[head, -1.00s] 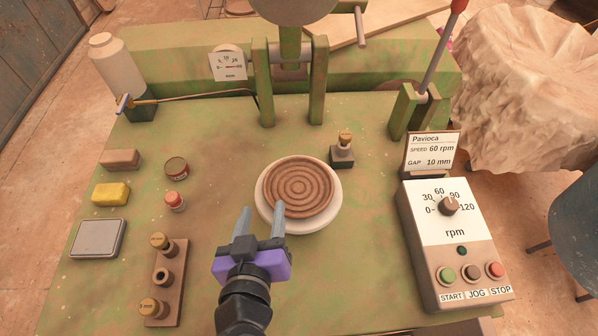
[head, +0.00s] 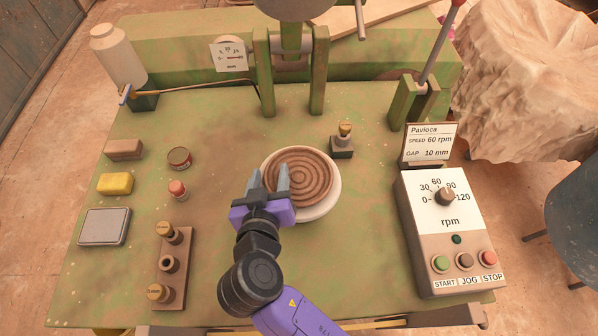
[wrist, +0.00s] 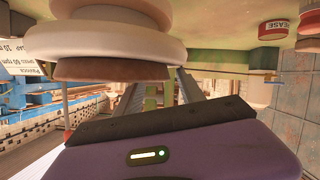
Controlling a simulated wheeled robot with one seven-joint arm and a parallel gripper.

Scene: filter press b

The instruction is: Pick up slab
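A round brown slab (head: 305,180) with concentric grooves lies flat on a wider white round disc (head: 331,202) in the middle of the green table. Nothing is labelled as slab; this is my reading. My gripper (head: 268,178) is open, its two grey fingers apart, at the left edge of the slab in the head view. The left part of the slab and disc is partly hidden by the fingers. In the upside-down wrist view, the slab (wrist: 112,70) and white disc (wrist: 105,42) lie beside the fingers (wrist: 160,94). No grip on them shows; touching cannot be told.
A brown block (head: 123,149), yellow block (head: 115,184), grey scale-like pad (head: 104,227), tins and a peg rack (head: 175,268) stand at left. A small post (head: 342,141) stands behind the slab. A control box (head: 446,232) is at right. Table between slab and box is clear.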

